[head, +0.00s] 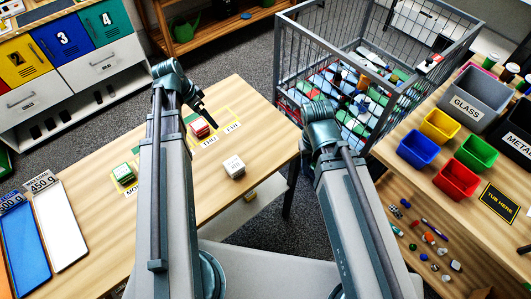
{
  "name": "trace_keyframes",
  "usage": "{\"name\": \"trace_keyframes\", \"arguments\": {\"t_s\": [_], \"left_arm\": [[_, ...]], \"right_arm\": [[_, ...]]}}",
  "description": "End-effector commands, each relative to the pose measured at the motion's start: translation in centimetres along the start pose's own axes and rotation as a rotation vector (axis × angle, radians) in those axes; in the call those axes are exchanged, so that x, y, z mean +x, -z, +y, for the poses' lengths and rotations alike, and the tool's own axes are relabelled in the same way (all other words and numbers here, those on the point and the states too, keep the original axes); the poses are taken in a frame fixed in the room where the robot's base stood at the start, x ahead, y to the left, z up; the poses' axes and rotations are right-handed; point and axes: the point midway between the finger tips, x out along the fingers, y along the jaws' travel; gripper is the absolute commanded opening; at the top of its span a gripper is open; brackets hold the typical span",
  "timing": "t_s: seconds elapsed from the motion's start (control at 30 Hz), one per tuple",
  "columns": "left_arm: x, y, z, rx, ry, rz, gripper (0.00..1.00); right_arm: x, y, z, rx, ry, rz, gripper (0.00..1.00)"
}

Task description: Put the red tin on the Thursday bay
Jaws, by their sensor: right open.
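The red tin (200,128) sits on the wooden table by the THU label (210,142), within a yellow-outlined bay strip. My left gripper (208,120) is a dark narrow shape beside and just above the tin; whether its jaws are open and whether it touches the tin cannot be told. The FRI label (233,127) stands right of THU. My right gripper (318,112) is open, at the table's right edge beside the wire cage, apart from the tin. Its fingers are mostly hidden behind its wrist.
A green tin (123,172) is on the Monday bay, and a white box (234,166) lies nearer the front. A wire cage (345,75) stands right of the table. Blue and white trays (60,225) lie at the left. Coloured bins (457,180) are at the right.

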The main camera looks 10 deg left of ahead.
Motion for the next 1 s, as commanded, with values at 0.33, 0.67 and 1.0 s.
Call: {"name": "trace_keyframes", "arguments": {"t_s": [0.33, 0.67, 1.0], "left_arm": [[3.7, 4.4, 18.4, -0.167, 0.054, -0.258, 1.00], [4.2, 3.9, 26.5, -0.281, 0.189, -0.338, 1.00], [4.2, 3.9, 27.2, -0.299, 0.208, -0.342, 1.00]], "right_arm": [[0.0, 0.0, 0.0, 0.000, 0.000, 0.000, 0.50], [0.0, 0.0, 0.0, 0.000, 0.000, 0.000, 0.50], [0.0, 0.0, 0.0, 0.000, 0.000, 0.000, 0.50]]}}
